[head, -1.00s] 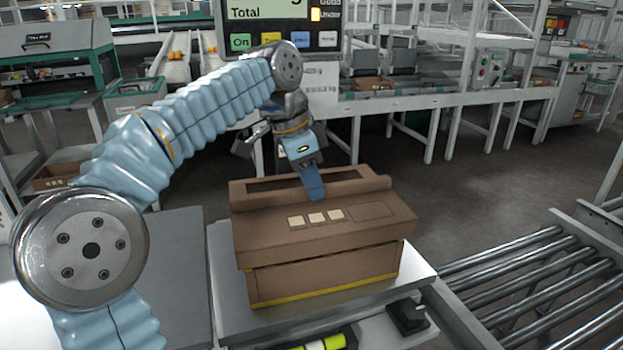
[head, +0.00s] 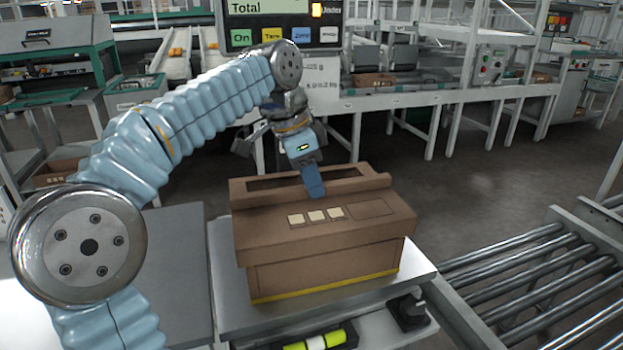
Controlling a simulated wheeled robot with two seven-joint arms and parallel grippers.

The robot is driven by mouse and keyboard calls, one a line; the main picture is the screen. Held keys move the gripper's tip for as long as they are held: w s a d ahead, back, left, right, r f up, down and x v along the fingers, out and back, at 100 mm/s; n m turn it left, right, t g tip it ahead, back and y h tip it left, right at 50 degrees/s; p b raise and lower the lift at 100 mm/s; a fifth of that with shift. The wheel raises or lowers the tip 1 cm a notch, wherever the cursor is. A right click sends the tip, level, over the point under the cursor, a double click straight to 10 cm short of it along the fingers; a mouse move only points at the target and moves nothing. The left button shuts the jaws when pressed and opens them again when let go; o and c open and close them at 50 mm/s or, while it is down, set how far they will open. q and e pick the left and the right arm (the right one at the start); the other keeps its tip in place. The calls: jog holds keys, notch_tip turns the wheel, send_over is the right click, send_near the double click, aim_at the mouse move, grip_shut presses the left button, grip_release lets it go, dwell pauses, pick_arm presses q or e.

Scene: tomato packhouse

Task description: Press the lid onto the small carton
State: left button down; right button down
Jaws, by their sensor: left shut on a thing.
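The small carton (head: 325,279) is a brown box with a yellow stripe along its bottom edge, on a pale platform. Its brown lid (head: 372,228) lies over the top, with pale square labels on its front part and a long slot and raised ridge at the back. The lid's front edge overhangs the carton's front wall. My right gripper is out of view.
A scale display (head: 282,22) stands behind the carton. A roller conveyor (head: 540,280) runs at the right. A grey surface (head: 180,270) lies at the left. A small black device (head: 408,312) sits at the platform's front right corner.

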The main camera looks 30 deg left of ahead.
pick_arm(q)
jog(key=shift+f+b, duration=1.5)
jog(key=shift+f, duration=0.6)
dwell(1.1)
jog(key=c, duration=0.9)
grip_release()
jog(key=shift+c, duration=0.2)
jog(key=c, duration=0.3)
